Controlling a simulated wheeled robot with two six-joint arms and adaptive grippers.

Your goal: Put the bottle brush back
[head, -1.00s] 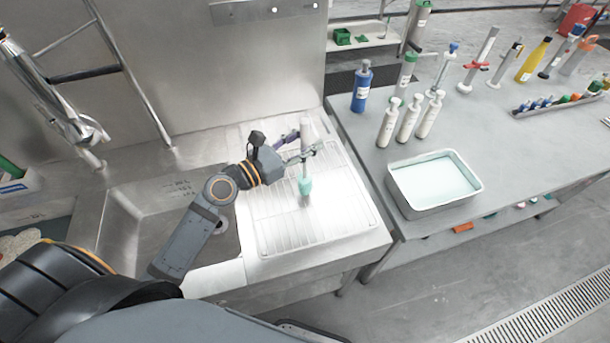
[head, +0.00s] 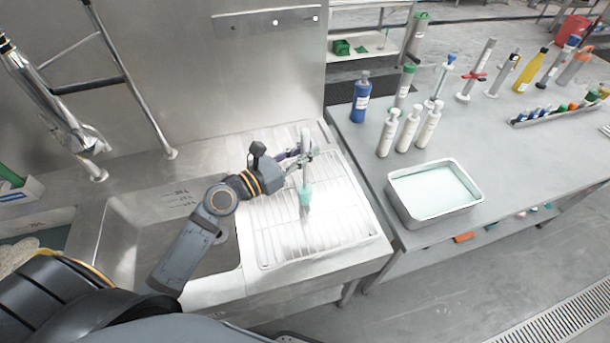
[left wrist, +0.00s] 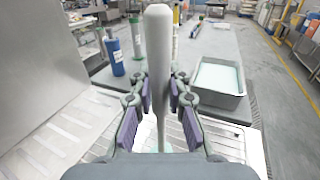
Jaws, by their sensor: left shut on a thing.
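The bottle brush has a whitish handle and a teal head (head: 305,193) in the head view. It hangs upright, head down, over the ribbed drainboard (head: 345,232) beside the sink. My left gripper (head: 300,156) is shut on the brush. In the left wrist view, the pale handle (left wrist: 158,60) rises between the two purple-padded fingers (left wrist: 158,105). The brush's lower end is mostly hidden behind the gripper there. My right gripper is not in view.
The sink basin (head: 150,235) lies left of the drainboard. A metal tray of pale liquid (head: 480,195), white bottles (head: 408,130) and a blue bottle (head: 361,98) stand on the right bench. A metal panel with several hooks or holes (head: 300,14) is on the back wall.

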